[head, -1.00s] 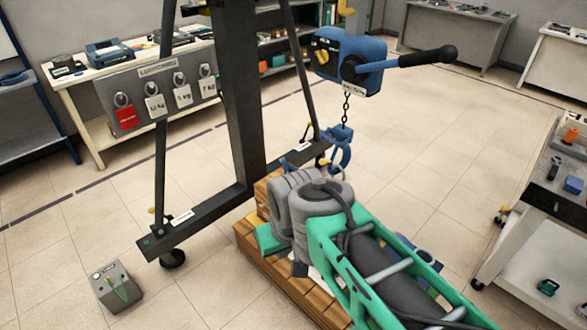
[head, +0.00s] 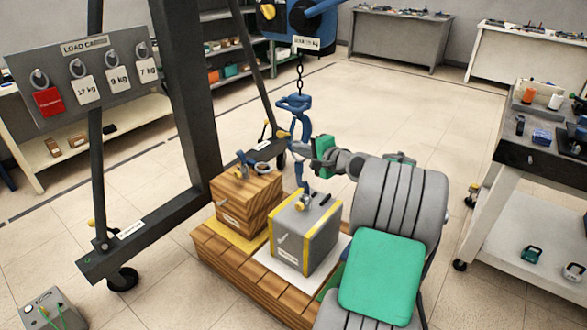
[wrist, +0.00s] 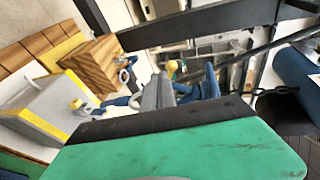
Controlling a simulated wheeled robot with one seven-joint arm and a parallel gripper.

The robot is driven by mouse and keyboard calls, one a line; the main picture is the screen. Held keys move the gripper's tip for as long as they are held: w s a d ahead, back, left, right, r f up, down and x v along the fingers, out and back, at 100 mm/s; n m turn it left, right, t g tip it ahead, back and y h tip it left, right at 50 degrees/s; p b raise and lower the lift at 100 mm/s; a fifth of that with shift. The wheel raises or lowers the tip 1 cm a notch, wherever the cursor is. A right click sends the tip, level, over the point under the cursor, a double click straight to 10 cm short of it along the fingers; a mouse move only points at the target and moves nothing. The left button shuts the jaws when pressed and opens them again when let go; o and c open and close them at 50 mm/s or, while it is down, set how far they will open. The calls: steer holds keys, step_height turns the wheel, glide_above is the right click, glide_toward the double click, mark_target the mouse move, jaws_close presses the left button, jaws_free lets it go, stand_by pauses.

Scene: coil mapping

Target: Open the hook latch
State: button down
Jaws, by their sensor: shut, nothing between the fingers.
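The blue hook (head: 293,104) hangs on a chain below the blue hoist (head: 305,18) in the head view. In the wrist view the blue hook (wrist: 208,84) shows just beyond my fingers. My gripper (head: 299,150) is shut and empty, with its tips close beside the hook; I cannot tell whether they touch it. It also shows in the wrist view (wrist: 160,90). The latch itself is too small and too covered to make out.
A grey crate with yellow edges (head: 306,236) and a wooden crate (head: 247,203) stand on a wooden pallet (head: 222,258) below. A dark gantry post (head: 187,90) rises to the left. A cart (head: 520,200) stands at right. Open floor lies behind the hook.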

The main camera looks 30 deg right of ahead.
steer(key=s+d+m+t+h, duration=0.1)
steer(key=s+d+m+t, duration=0.1)
steer(key=d, duration=0.5)
steer(key=shift+s+f+m, duration=0.35)
steer(key=shift+f+m, duration=0.05)
steer(key=shift+m, duration=0.2)
steer(key=w+a+b, duration=0.2)
steer(key=w+a, duration=0.2)
steer(key=w, duration=0.7)
steer(key=shift+a+r, duration=0.1)
steer(key=shift+a, duration=0.1)
